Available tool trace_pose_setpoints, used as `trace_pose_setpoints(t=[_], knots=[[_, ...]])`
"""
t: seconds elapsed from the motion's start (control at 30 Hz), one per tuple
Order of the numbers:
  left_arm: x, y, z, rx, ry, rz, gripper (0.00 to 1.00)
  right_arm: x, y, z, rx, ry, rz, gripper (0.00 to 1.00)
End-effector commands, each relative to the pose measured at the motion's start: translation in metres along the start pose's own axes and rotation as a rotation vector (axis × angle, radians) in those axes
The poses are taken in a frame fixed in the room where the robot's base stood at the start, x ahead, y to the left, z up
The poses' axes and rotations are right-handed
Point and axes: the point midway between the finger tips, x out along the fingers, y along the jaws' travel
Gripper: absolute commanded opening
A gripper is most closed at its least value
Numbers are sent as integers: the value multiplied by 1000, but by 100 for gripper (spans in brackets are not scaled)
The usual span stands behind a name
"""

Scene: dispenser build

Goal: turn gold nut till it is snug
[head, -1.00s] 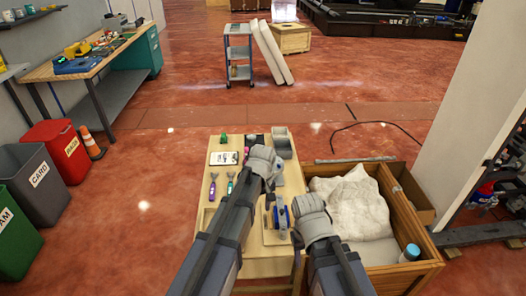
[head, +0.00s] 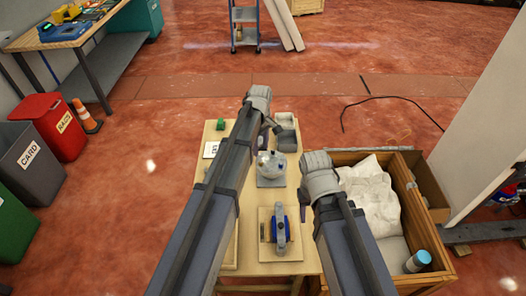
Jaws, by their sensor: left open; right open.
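I cannot make out a gold nut in this view. A blue and grey device (head: 281,232) sits on a light wooden board (head: 293,249) at the near part of the table. Farther back, a pale rounded part (head: 272,164) with small dark spots stands on a grey plate (head: 271,183). My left gripper (head: 271,127) is open beyond the rounded part, partly hidden by its own wrist. My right gripper (head: 304,206) is open and low at the table's right edge, right of the blue device. Neither gripper visibly holds anything.
The wooden table (head: 247,262) has grey bins (head: 287,132) and a small green item (head: 220,124) at its far end. A wooden crate (head: 437,276) with white cloth (head: 370,195) and a blue-capped bottle (head: 417,262) stands close on the right. My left arm hides the table's left part.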

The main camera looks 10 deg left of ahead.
Motion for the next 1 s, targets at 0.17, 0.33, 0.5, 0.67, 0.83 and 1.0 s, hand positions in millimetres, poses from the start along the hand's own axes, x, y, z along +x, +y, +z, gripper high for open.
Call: trace_pose_setpoints(t=[0.17, 0.33, 0.5, 0.67, 0.83, 1.0], knots=[[0, 0, 0, -2, 0, 0, 51, 0, 0, 0, 0, 0, 0, 50], [6, 0, 0, -1, 0, 0, 51, 6, -1, 0, 0, 0, 0, 50], [20, 0, 0, -1, 0, 0, 51, 20, -2, -1, 0, 0, 0, 50], [39, 0, 0, -1, 0, 0, 51, 39, -4, -2, 0, 0, 0, 50], [62, 0, 0, -1, 0, 0, 51, 61, -6, -4, 0, 0, 0, 50], [76, 0, 0, -1, 0, 0, 51, 76, -7, -4, 0, 0, 0, 50]])
